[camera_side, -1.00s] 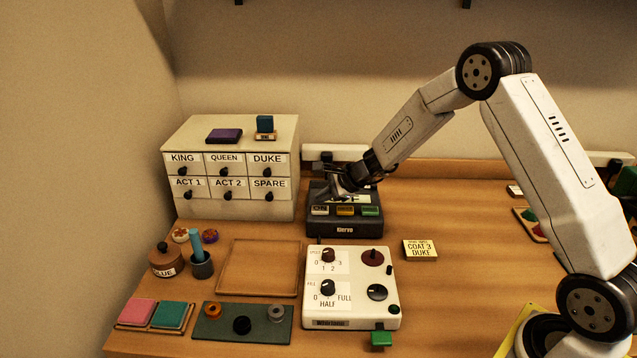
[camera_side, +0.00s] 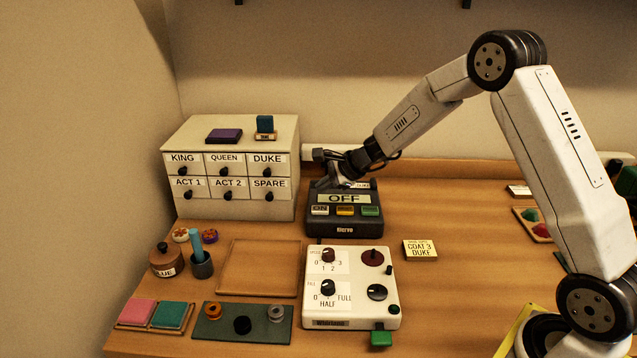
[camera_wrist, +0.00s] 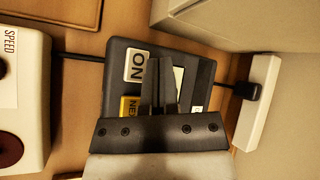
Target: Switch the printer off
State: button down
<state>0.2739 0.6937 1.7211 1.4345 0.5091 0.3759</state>
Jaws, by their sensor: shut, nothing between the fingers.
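The printer (camera_side: 344,222) is a dark box with a display reading OFF (camera_side: 344,199). Below the display are a white ON key (camera_side: 320,210), a yellow key (camera_side: 345,210) and a green key (camera_side: 370,211). My gripper (camera_side: 325,183) is shut and empty, above the back left part of the printer and clear of the keys in the side view. In the wrist view my gripper (camera_wrist: 160,62) hangs over the printer (camera_wrist: 116,62), hiding much of its top, including part of the yellow key (camera_wrist: 130,106). The ON key (camera_wrist: 137,65) shows beside the fingers.
A white control box (camera_side: 350,288) with knobs stands in front of the printer. A power strip (camera_wrist: 258,105) runs behind. An empty tray (camera_side: 260,267) lies front left.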

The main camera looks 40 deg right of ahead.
jog(key=shift+r, duration=1.45)
